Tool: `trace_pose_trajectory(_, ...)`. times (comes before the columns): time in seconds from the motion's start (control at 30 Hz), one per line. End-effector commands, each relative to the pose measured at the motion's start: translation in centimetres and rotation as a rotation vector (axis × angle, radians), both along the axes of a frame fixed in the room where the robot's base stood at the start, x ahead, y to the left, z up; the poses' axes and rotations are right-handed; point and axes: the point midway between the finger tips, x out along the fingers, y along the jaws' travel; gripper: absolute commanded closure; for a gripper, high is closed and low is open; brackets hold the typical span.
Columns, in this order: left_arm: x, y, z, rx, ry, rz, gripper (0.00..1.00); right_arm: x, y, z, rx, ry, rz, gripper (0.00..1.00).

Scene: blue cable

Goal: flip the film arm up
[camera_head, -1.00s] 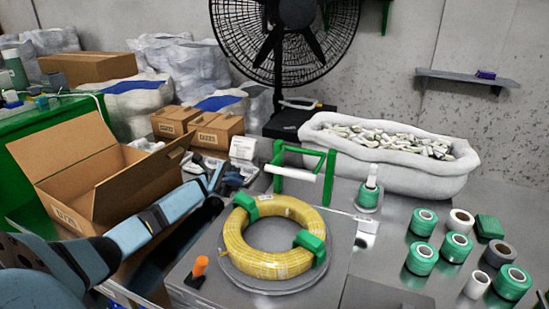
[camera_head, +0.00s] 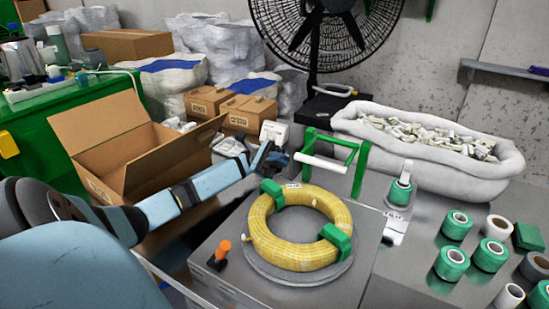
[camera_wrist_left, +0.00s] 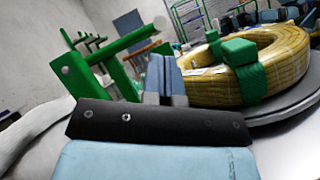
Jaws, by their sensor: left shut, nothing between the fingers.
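The film arm is a green frame (camera_head: 357,165) with a white roller (camera_head: 320,163), standing at the back edge of the metal work surface. The green frame also shows at upper left in the left wrist view (camera_wrist_left: 78,68). My left gripper (camera_head: 277,158) is shut and empty, just left of the white roller and behind the yellow coil (camera_head: 262,238). In the left wrist view its closed fingers (camera_wrist_left: 165,70) point between the green frame and the coil. I cannot tell whether they touch the frame. My right gripper is not in view.
The coil with green clamps lies on a round plate beside an orange knob (camera_head: 223,247). A white bin (camera_head: 480,180) of scraps is behind. Several green and white rolls stand at right.

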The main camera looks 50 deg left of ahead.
Motion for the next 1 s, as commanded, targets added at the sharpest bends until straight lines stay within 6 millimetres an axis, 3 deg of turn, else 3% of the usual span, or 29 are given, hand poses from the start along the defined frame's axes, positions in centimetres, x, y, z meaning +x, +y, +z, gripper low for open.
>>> trace_pose_trajectory(0.13, -0.2, -2.2, 1.2, 0.002, -0.001, -0.002, 1.0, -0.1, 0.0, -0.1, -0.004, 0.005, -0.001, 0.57)
trace_pose_trajectory(0.33, -0.2, -3.7, 2.0, 0.001, -0.001, 0.0, 1.0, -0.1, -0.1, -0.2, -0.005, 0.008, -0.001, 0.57)
trace_pose_trajectory(1.0, -0.3, -3.7, 2.6, -0.015, 0.044, 0.001, 1.0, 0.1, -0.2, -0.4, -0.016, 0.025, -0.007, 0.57)
